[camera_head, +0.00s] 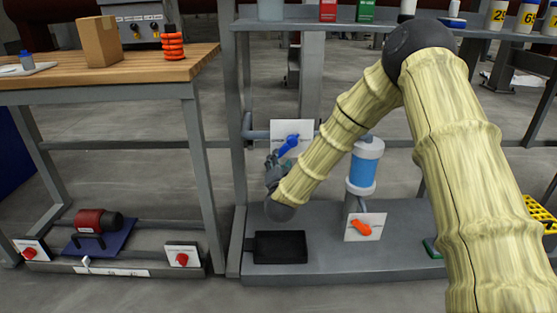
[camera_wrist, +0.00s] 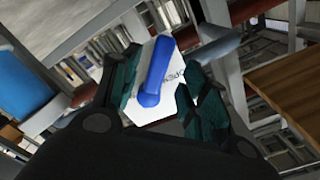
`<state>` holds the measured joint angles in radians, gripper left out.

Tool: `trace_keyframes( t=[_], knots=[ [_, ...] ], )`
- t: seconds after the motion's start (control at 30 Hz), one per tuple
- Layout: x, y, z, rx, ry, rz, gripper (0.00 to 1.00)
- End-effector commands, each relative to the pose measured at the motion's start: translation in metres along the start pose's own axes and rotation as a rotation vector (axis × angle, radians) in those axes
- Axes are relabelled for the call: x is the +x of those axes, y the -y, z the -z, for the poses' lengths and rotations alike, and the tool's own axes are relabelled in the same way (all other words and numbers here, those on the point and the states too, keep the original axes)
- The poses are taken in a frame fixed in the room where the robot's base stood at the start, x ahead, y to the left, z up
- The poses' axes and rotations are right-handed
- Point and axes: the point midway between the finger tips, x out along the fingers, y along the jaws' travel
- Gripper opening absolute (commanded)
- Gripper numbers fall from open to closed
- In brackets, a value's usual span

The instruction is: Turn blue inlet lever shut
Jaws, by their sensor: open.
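The blue inlet lever (camera_head: 289,145) sits in front of a white plate (camera_head: 305,130) on the grey pipe, slanting up to the right in the head view. In the wrist view the lever (camera_wrist: 155,72) lies between my two open fingers, with the white plate (camera_wrist: 172,100) behind it; part of a printed word shows on the plate. My gripper (camera_head: 273,168) is just below and left of the lever in the head view. It also shows in the wrist view (camera_wrist: 157,90), open and empty. I cannot tell whether a finger touches the lever.
A blue and white filter housing (camera_head: 366,167) stands right of my forearm. Below it an orange lever (camera_head: 361,228) sits on a white plate. A black tray (camera_head: 280,247) lies on the lower shelf. A wooden bench (camera_head: 130,68) with a box stands left.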

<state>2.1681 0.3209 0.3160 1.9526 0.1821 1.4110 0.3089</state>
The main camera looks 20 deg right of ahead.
Motion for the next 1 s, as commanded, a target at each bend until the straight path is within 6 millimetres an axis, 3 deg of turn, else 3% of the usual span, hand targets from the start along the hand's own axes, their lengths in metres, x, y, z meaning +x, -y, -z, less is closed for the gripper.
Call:
trace_keyframes(
  t=[0.1,0.33,0.8,1.0],
  knots=[
    [0.02,-0.002,-0.002,0.001,-0.002,0.001,0.45],
    [0.047,-0.002,-0.001,0.001,-0.001,0.0,0.45],
    [0.057,0.0,0.0,0.0,0.001,0.0,0.45],
    [0.057,0.0,0.0,0.0,0.001,-0.001,0.08]
  ],
)
